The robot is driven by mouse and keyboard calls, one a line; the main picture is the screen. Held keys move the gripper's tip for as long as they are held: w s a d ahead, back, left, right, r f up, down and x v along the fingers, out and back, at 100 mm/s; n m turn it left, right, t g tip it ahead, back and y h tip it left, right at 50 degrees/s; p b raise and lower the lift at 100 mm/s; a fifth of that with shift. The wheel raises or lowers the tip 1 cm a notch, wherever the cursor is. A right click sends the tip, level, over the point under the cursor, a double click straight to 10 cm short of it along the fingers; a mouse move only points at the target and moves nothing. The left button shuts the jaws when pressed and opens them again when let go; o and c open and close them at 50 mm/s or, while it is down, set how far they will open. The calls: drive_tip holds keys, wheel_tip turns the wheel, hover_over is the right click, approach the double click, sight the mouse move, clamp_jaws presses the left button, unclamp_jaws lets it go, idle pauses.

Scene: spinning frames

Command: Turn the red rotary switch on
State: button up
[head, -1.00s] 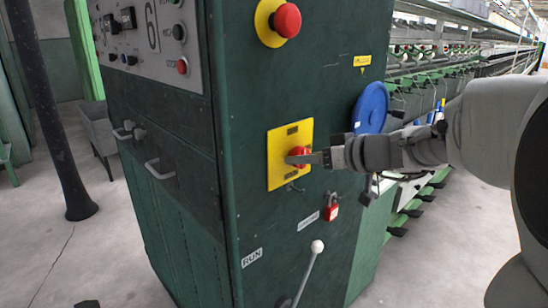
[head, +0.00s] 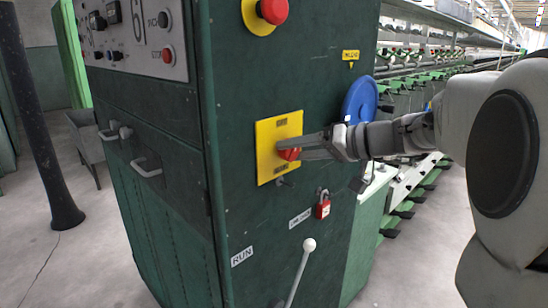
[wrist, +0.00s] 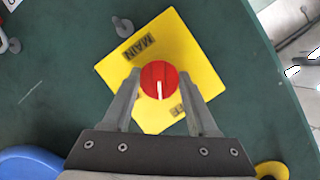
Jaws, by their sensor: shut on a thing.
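The red rotary switch (wrist: 159,80) is a round knob with a white line, on a yellow plate (wrist: 185,50) marked MAIN. The plate also shows in the head view (head: 267,134), on the green cabinet's side. My gripper (wrist: 161,84) has one finger on each side of the knob and is shut on it. In the head view my gripper (head: 289,148) reaches in from the right and its fingers partly hide the knob (head: 289,154). In the wrist view the white line runs nearly along the picture's vertical, while the plate looks tilted.
A red emergency button (head: 273,9) sits above on the cabinet (head: 240,200). Open floor (head: 415,265) lies at the right.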

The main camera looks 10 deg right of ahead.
drive_tip(key=m+y+b, duration=0.1)
drive_tip(key=m+y, duration=0.1)
drive_tip(key=m, duration=0.2)
drive_tip(key=shift+w+d+g, duration=0.1)
drive_tip(key=shift+g, duration=0.2)
drive_tip(key=m+y, duration=0.1)
drive_tip(key=m, duration=0.1)
drive_tip(key=m+y, duration=0.1)
drive_tip(key=m, duration=0.2)
drive_tip(key=shift+f+y, duration=0.1)
drive_tip(key=shift+y, duration=0.2)
drive_tip(key=shift+m, duration=0.3)
drive_tip(key=o, duration=1.4)
drive_tip(key=v, duration=0.5)
drive_tip(key=p+v, duration=0.1)
drive_tip(key=v, duration=0.5)
drive_tip(key=p+v, duration=0.1)
drive_tip(key=v, duration=0.5)
drive_tip(key=shift+s+d+f, duration=0.15)
drive_tip(key=shift+s+f, duration=0.1)
drive_tip(key=shift+f, duration=0.1)
